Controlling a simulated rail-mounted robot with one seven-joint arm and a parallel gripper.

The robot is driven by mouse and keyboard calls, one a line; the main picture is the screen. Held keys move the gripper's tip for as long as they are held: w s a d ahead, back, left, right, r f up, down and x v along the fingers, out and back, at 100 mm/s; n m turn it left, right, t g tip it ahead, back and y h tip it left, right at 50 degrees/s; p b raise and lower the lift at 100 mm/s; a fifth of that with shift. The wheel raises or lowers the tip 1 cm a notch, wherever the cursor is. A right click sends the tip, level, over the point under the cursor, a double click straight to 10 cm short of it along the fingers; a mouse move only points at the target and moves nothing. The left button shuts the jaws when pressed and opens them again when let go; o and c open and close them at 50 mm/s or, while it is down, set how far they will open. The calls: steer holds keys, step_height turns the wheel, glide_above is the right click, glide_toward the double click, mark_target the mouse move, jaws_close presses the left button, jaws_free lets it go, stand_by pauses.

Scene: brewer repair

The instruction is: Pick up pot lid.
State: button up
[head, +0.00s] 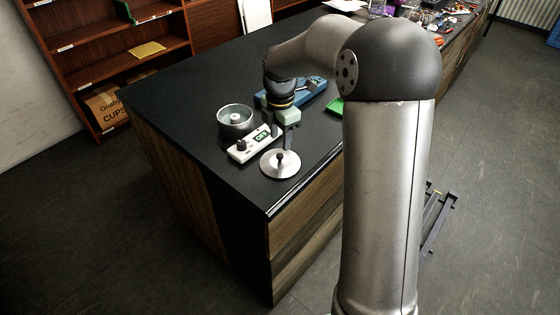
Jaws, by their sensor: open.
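The pot lid (280,164) is a round, shiny metal disc with a dark knob in its middle. It lies flat on the black worktop near the front corner of the counter. My gripper (289,142) hangs over the worktop just behind and slightly right of the lid's knob. It appears apart from the knob, though their exact gap is hard to judge. The gripper is open and seems empty; its fingertips are small and partly unclear.
A white device with a green display (250,146) lies left of the lid. Behind it stands a round metal pot (236,121). A blue tool or case (306,93) and a green tray (336,107) lie farther back. The worktop's left part (185,120) is clear.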

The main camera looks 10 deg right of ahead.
mark_target(280, 155)
steer(key=shift+s+f+p, duration=0.15)
steer(key=shift+f+p, duration=0.55)
steer(key=shift+f, duration=2.3)
jaws_close()
